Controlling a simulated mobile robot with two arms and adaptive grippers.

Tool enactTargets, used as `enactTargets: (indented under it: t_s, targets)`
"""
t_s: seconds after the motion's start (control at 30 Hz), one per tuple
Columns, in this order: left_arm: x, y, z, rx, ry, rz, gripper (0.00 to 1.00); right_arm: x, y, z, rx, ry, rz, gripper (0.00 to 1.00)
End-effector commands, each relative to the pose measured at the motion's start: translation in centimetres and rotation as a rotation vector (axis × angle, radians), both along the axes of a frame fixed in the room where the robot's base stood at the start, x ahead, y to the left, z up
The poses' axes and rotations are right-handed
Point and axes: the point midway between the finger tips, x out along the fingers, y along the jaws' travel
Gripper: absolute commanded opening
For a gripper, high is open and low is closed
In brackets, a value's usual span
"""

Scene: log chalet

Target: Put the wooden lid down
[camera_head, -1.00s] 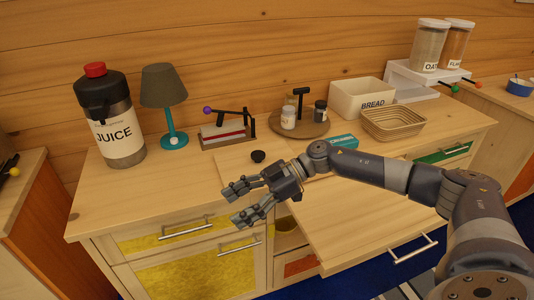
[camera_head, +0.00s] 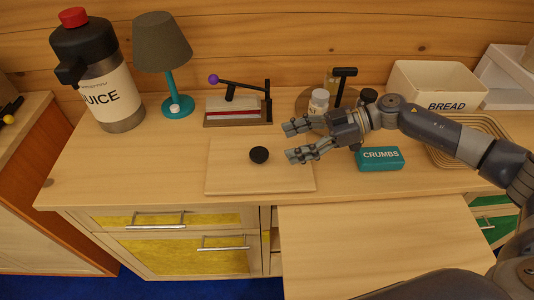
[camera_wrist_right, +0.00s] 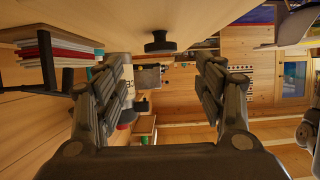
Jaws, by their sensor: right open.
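The wooden lid (camera_head: 228,178) is a flat, pale square board with a round black knob (camera_head: 259,155). It appears to lie flat on the counter top in the head view. In the right wrist view, which is upside down, the knob (camera_wrist_right: 160,43) shows at the top middle. My right gripper (camera_head: 288,142) is open and empty. Its fingers point left, just to the right of the knob and apart from it. In the wrist view nothing is between the fingers (camera_wrist_right: 155,75).
A teal crumbs box (camera_head: 379,159) sits right of the lid. Behind it stand a press with a purple knob (camera_head: 235,108), a lamp (camera_head: 163,45) and a round tray with jars (camera_head: 318,102). A juice jug (camera_head: 98,85) is at left. A pull-out board (camera_head: 380,245) extends in front.

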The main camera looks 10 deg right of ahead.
Motion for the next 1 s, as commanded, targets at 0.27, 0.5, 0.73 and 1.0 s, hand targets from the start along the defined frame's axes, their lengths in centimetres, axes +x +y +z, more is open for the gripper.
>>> enactTargets:
  t_s: [0.27, 0.5, 0.73, 1.0]
  targets:
    - [-2.0, 1.8, 0.5, 0.022, 0.027, 0.000, 0.40, 0.6, 2.8, -1.1, 0.000, 0.001, -0.001, 0.64]
    - [0.8, -1.1, 1.7, -0.014, -0.015, -0.003, 0.40, 0.9, 5.6, -2.6, 0.001, 0.002, 0.000, 0.64]
    - [1.2, -1.1, 1.9, -0.014, -0.021, -0.006, 0.40, 1.3, 7.3, -3.5, -0.001, 0.000, -0.002, 0.64]
    - [-0.4, 0.3, 1.8, 0.003, 0.003, -0.003, 0.40, 1.3, 7.3, -3.6, -0.001, 0.000, -0.002, 0.48]
